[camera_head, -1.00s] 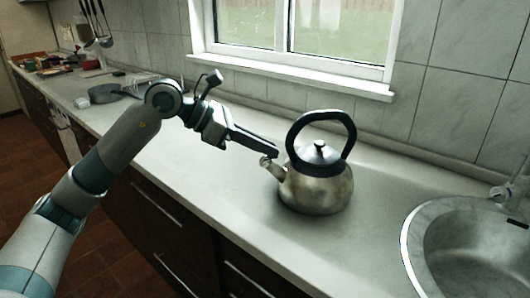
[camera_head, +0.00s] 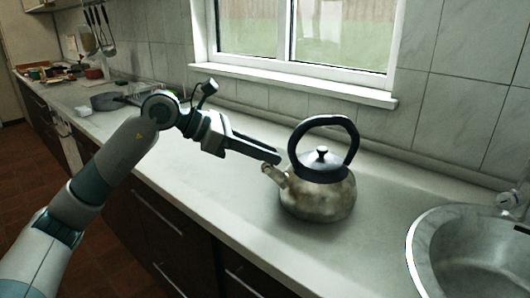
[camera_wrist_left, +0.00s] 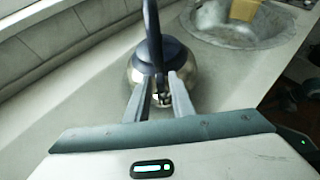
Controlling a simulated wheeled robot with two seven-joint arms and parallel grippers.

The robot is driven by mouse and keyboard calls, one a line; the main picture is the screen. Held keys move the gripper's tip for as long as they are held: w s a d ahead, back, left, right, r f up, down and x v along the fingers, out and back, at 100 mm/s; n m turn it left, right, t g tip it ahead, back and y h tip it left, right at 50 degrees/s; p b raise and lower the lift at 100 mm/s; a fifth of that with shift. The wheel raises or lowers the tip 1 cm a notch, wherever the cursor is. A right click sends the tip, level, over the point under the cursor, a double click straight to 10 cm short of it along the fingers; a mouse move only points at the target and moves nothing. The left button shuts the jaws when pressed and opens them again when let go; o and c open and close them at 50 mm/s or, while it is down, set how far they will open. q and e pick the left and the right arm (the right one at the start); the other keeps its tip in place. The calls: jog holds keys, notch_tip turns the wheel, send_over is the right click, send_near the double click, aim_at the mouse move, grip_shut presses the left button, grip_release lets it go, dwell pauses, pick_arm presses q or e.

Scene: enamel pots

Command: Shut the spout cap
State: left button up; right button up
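A worn metal kettle (camera_head: 318,196) with a dark handle (camera_head: 322,121) and a lid stands upright on the counter. Its spout (camera_head: 279,175) points left, towards my arm, and the small spout cap (camera_head: 267,168) is at the tip. I cannot tell the cap's exact angle. My left gripper (camera_head: 279,158) is just above the spout tip. In the left wrist view the fingers of this gripper (camera_wrist_left: 160,95) are apart, with the spout end (camera_wrist_left: 161,99) showing between them and the kettle body (camera_wrist_left: 176,62) beyond. Contact cannot be made out. My right gripper is out of view.
A round sink (camera_head: 416,262) lies to the right of the kettle. A window sill (camera_head: 295,85) and tiled wall run behind. A pan (camera_head: 107,101) and other kitchen items stand far left on the counter (camera_head: 200,185). The counter in front of the kettle is clear.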

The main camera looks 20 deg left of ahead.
pick_arm(q)
jog(key=shift+o, duration=0.3)
